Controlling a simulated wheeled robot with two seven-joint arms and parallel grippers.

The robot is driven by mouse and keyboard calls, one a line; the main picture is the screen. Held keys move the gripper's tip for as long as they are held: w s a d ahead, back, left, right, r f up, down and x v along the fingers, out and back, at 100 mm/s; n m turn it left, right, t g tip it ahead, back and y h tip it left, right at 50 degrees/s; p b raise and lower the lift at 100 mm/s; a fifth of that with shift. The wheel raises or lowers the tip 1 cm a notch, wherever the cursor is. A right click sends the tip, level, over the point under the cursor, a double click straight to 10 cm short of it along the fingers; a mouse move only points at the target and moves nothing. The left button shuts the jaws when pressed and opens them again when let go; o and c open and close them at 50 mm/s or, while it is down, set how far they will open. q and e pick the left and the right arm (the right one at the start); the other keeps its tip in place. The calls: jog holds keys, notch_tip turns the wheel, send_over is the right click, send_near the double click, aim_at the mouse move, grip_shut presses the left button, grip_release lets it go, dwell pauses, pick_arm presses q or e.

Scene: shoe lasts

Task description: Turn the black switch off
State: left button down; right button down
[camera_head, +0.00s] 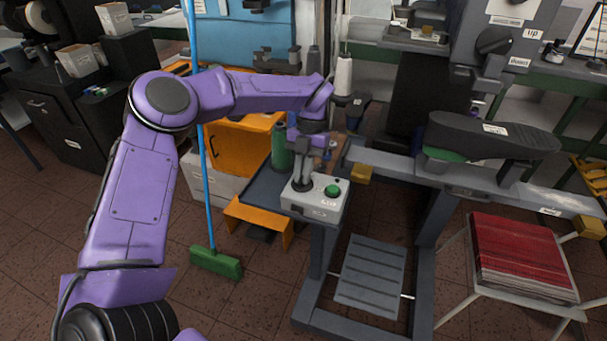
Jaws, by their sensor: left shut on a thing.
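A light grey control box (318,206) stands on the near end of the bench at the middle of the view. A round green button (332,191) is on the right of its top. The black switch (301,186) is on the left of the top, mostly hidden by my fingers. My left gripper (302,181) points down over the box and is shut on the black switch. My right gripper is out of view.
A green bottle (281,148) stands close behind the box. A machine with a large black knob (494,40) and up and down labels is at the upper right. A black shoe last (490,138) lies on the grey beam. A blue-handled broom (215,262) stands left of the bench.

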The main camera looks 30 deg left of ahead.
pick_arm(q)
jog(key=shift+w+a+r+n, duration=0.1)
jog(key=shift+r+n, duration=0.05)
jog(key=shift+n, duration=0.15)
jog(key=c, duration=1.2)
grip_release()
jog(key=v, duration=1)
jog(key=shift+r+p, duration=0.2)
jog(key=shift+p, duration=0.2)
